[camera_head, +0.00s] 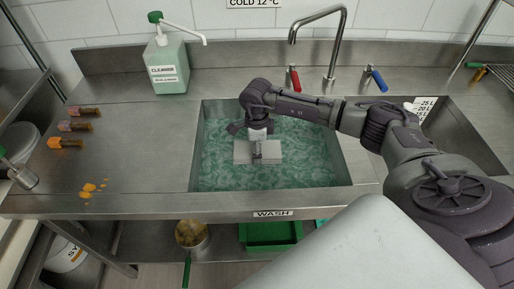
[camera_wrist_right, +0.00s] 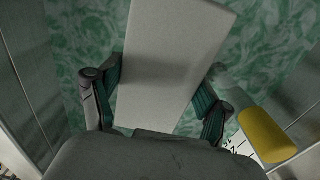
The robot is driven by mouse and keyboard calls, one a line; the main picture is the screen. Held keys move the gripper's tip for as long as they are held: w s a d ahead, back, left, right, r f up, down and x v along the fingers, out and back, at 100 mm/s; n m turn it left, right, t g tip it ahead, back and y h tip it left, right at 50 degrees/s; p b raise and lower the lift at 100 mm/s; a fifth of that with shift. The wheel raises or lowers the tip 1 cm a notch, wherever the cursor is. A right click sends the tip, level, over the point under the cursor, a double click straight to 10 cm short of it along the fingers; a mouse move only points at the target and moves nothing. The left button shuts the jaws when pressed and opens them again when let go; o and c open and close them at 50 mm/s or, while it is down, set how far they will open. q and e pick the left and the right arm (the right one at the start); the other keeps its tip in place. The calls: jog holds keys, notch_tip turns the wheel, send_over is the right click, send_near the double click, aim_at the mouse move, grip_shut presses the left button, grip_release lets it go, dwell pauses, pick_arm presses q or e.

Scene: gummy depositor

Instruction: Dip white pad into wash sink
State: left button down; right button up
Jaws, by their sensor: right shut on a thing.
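The wash sink (camera_head: 196,150) is a steel basin holding rippled green liquid, with a WASH label on its front edge. My right gripper (camera_head: 258,142) reaches in over the sink from the right and points down. It is shut on the white pad (camera_head: 243,154), a flat pale rectangle. In the right wrist view, the pad (camera_wrist_right: 172,65) sits between the two green-lined fingers (camera_wrist_right: 160,98), with green liquid behind it. The pad is over the liquid within the basin outline. I cannot tell whether it touches the surface. My left gripper is not in view.
A cleanser pump bottle (camera_head: 168,66) stands behind the sink at left. A faucet (camera_head: 333,45) rises behind, between red (camera_head: 294,78) and blue (camera_head: 376,78) levers. Several small brown and orange items (camera_head: 84,111) lie on the left counter. A second basin (camera_head: 460,125) is at right.

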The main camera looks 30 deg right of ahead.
notch_tip(320, 180, down, 6)
jog(key=b, duration=0.4)
jog(key=shift+f+b, duration=0.15)
jog(key=shift+b, duration=0.2)
dwell(0.9)
notch_tip(320, 180, up, 7)
jog(key=p, duration=0.4)
jog(key=shift+f, duration=0.15)
jog(key=shift+r+p, duration=2.15)
jog(key=shift+r, duration=1.15)
jog(key=shift+r+p, duration=1.4)
jog(key=shift+r, duration=1.1)
